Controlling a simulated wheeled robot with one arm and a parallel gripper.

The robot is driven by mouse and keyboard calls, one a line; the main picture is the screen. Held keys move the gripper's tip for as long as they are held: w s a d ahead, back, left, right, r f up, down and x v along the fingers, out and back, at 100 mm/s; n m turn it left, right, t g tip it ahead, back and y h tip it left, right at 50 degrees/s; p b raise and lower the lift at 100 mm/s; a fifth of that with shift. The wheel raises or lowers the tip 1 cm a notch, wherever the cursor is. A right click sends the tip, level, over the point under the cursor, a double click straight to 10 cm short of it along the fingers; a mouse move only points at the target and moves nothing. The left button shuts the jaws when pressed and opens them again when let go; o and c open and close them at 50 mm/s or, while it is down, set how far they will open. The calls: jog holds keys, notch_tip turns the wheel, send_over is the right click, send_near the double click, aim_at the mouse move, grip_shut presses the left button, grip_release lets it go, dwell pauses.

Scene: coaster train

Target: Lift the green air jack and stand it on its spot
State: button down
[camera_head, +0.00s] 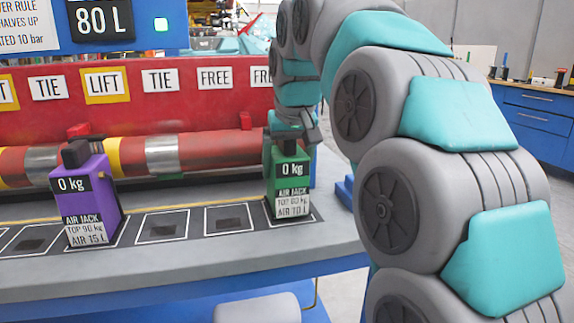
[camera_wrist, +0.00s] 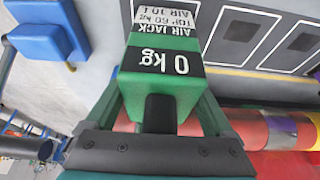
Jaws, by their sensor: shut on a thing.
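The green air jack (camera_head: 289,170) is upright at the right end of the dark strip on the bench. Its panel reads 0 kg and its label AIR JACK, TOP 60 kg, AIR 10 L. It also fills the middle of the wrist view (camera_wrist: 163,88). My gripper (camera_head: 287,139) is at its top, shut on it, with a finger on each side of the black top piece in the wrist view (camera_wrist: 160,112). I cannot tell whether its base touches the strip. White-outlined spots with dark centres, such as one empty spot (camera_head: 229,219), lie to its left.
A purple air jack (camera_head: 89,195) reading 0 kg stands further left on the strip. A red and yellow banded roller (camera_head: 210,150) runs behind the jacks, below a red panel (camera_head: 190,105) with LIFT, TIE and FREE labels. A display (camera_head: 103,20) reads 80 L.

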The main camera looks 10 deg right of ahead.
jog(key=shift+f, duration=0.35)
dwell(0.4)
grip_release()
jog(key=shift+f, duration=0.1)
